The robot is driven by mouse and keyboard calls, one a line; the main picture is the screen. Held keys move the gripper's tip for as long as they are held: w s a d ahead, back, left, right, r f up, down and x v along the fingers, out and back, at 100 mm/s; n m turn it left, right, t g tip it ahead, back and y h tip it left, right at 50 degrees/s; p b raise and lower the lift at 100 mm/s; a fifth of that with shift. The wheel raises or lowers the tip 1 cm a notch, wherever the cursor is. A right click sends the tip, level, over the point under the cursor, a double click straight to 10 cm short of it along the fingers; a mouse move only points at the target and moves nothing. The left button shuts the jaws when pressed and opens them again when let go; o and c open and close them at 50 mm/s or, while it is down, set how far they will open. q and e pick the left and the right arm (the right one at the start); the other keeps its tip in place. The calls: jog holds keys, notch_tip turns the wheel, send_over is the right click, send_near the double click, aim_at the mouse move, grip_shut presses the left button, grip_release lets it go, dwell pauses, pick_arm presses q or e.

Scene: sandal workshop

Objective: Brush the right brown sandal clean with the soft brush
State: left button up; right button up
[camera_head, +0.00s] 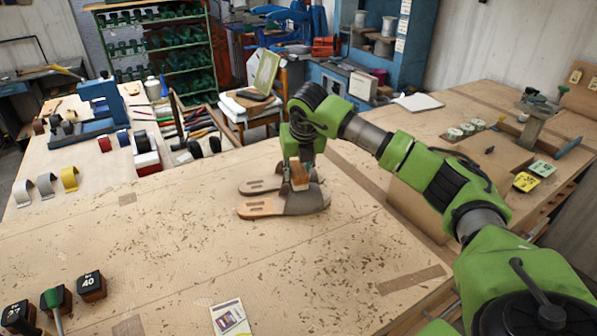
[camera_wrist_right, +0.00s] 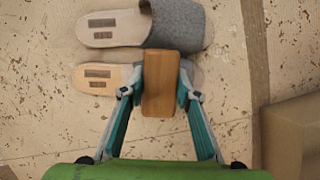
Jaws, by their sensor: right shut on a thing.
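Two sandals with tan insoles and grey uppers lie side by side on the workbench, toes to the right in the head view. The nearer sandal (camera_head: 262,208) shows almost whole; the farther sandal (camera_head: 258,186) is partly hidden by my right gripper (camera_head: 300,168). In the right wrist view one sandal (camera_wrist_right: 180,25) is at the top, and the other sandal (camera_wrist_right: 108,78) lies partly under the brush. My right gripper is shut on the brush's wooden block (camera_wrist_right: 160,85), over the nearer sandal's upper. Whether the bristles touch it I cannot tell. My left gripper is not in view.
The workbench (camera_head: 170,235) is strewn with brown crumbs. Numbered dark blocks (camera_head: 91,287) stand at the front left and a printed card (camera_head: 230,318) lies at the front edge. A cardboard box (camera_wrist_right: 290,140) shows right of the sandals. The bench left of the sandals is free.

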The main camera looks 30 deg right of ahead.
dwell(0.4)
jog(key=shift+s+a+b, duration=0.15)
jog(key=shift+s+a, duration=0.1)
jog(key=shift+s, duration=0.35)
jog(key=shift+s+a+b, duration=0.15)
jog(key=shift+s+a, duration=0.1)
jog(key=shift+s, duration=0.3)
jog(key=shift+r, duration=0.1)
jog(key=shift+r+p, duration=2.45)
jog(key=shift+r, duration=1.55)
jog(key=shift+d+f, duration=0.1)
